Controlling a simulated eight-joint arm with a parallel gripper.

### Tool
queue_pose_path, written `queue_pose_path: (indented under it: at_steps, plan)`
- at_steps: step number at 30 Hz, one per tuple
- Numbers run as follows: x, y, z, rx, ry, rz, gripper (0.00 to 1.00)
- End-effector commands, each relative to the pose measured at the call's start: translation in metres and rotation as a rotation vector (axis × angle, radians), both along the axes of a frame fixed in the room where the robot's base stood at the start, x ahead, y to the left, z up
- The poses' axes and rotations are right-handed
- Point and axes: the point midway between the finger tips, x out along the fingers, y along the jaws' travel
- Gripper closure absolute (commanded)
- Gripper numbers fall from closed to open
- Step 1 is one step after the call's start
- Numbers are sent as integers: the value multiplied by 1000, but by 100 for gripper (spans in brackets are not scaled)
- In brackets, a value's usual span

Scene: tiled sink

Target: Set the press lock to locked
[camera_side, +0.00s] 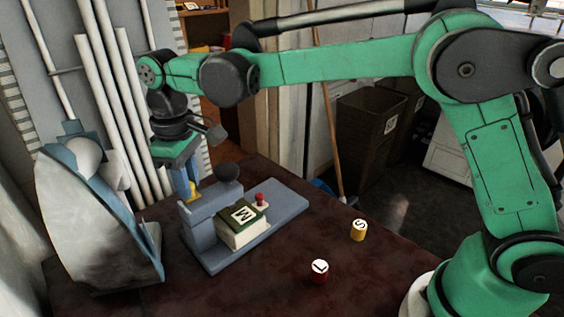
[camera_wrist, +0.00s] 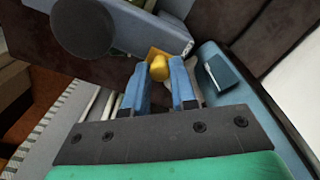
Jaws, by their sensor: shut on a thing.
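The grey-blue press (camera_side: 278,197) stands on the dark red table, with a round black knob (camera_side: 228,168) on top. The black knob also shows in the wrist view (camera_wrist: 84,27). A block with a dark green top marked M (camera_side: 243,215) sits on the press base. A small yellow knob (camera_wrist: 159,68), seemingly the press lock, is on the press's far side. My gripper (camera_wrist: 159,88) points down there and is shut on the yellow knob between its blue fingertips. It also shows in the side view (camera_side: 187,182), where the yellow knob (camera_side: 193,191) is partly hidden.
A red knob (camera_side: 261,198) stands on the press base. A large blue-and-white iron-shaped thing (camera_side: 95,220) stands close left of my gripper. A red cylinder marked L (camera_side: 319,272) and a yellow one marked S (camera_side: 358,230) stand on the table's right side.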

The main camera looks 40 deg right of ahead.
Motion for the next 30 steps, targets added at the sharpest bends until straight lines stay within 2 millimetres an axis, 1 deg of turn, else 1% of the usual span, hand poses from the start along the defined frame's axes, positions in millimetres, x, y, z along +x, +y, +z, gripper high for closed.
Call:
queue_pose_path:
  at_steps: [12, 20, 29, 30]
  plan:
    - [-1, 0, 1, 0, 0, 0, 100]
    - [-23, 1, 1, 0, 0, 1, 100]
    - [-24, 0, 1, -1, 1, -1, 100]
    - [-24, 0, 1, -1, 1, -1, 67]
